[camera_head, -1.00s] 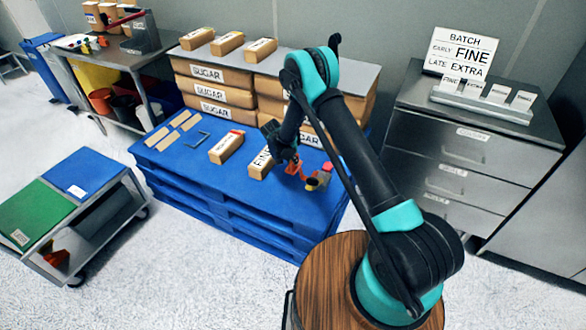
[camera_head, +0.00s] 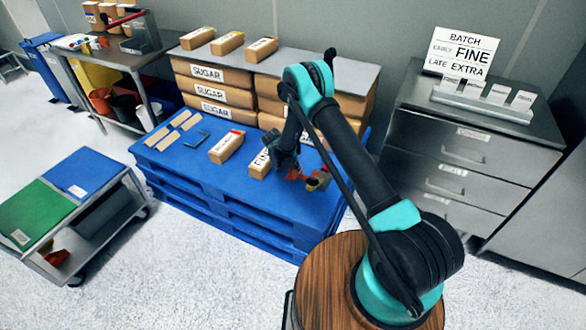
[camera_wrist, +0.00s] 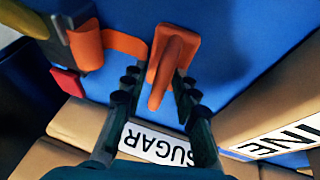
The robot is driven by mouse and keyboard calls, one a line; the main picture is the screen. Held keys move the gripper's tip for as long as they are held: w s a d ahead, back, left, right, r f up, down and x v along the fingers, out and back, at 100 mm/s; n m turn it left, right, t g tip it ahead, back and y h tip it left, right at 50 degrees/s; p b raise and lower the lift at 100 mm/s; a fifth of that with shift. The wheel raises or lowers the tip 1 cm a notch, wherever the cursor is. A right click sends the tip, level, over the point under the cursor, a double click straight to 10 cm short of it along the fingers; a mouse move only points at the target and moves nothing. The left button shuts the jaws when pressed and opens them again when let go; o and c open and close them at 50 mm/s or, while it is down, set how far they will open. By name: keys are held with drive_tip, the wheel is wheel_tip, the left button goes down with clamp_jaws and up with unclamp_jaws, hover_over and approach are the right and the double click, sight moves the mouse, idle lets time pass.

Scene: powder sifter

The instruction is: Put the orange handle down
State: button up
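The orange handle (camera_wrist: 176,52) shows in the wrist view over the blue pallet top, between my gripper's two dark fingers. Gaps show beside its lower end, so the fingers look apart and not closed on it. My gripper (camera_wrist: 158,88) also shows in the head view (camera_head: 287,163), low over the pallet's right part. The small orange piece (camera_head: 294,174) there is partly hidden by the gripper. Whether the handle rests fully on the pallet (camera_head: 215,185) cannot be told.
An orange band (camera_wrist: 125,43), a dark yellow-tipped piece and a red piece (camera_wrist: 68,83) lie close left in the wrist view. A FINE package (camera_head: 260,163) stands left of the gripper. Sugar bags (camera_head: 215,92) are stacked behind.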

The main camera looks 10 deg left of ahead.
drive_tip(key=shift+r, duration=0.15)
drive_tip(key=v, duration=1.2)
drive_tip(key=s+d+r+n+y, duration=0.1)
drive_tip(key=s+d+r, duration=0.4)
drive_tip(key=d+r, duration=0.55)
drive_tip(key=s+d+r+n+y, duration=0.1)
drive_tip(key=s+d+r, duration=0.4)
drive_tip(key=d+r, duration=0.55)
drive_tip(key=s+d, duration=0.6)
drive_tip(key=s, duration=0.5)
drive_tip(key=s+d+r+n+y, duration=0.1)
drive_tip(key=s+d, duration=0.5)
drive_tip(key=s, duration=0.6)
drive_tip(key=shift+s+r+n+t+y, duration=0.3)
drive_tip(key=shift+a, duration=0.1)
